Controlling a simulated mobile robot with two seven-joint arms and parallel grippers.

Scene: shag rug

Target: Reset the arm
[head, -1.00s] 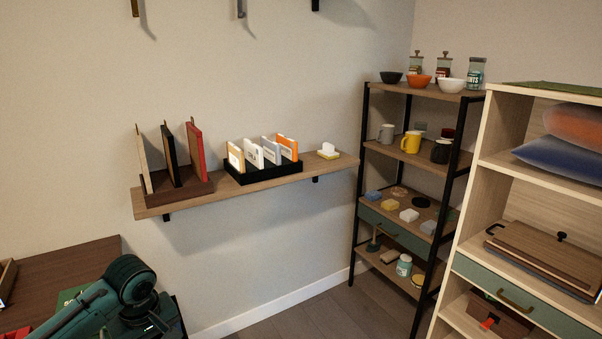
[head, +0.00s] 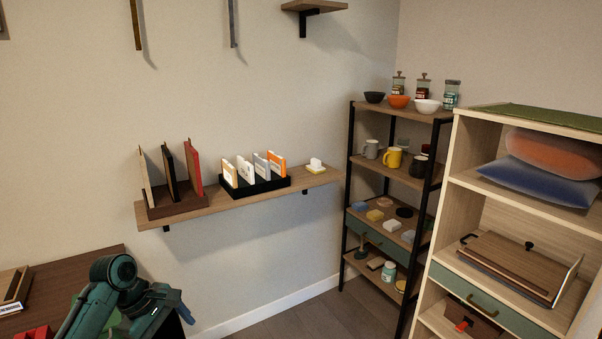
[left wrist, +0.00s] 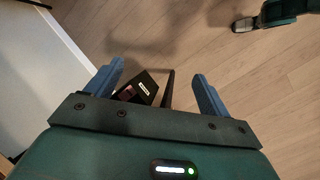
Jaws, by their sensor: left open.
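My left arm, dark green, shows at the bottom left of the head view, bent beside the dark wooden table (head: 75,270). A blue finger of its gripper shows at the arm's right end, in front of the wall. In the left wrist view my left gripper (left wrist: 158,82) is open, its two blue fingers wide apart. It faces down over the wooden floor (left wrist: 265,80), and I see nothing held. A dark box-like thing with a white label (left wrist: 142,88) shows between the fingers, seemingly below them.
A wall shelf (head: 230,200) carries a file rack and a black card holder. A black-framed rack (head: 347,200) holds bowls, jars and mugs. A pale cabinet (head: 440,210) with cushions stands at the right. The floor (head: 310,315) before the wall is clear.

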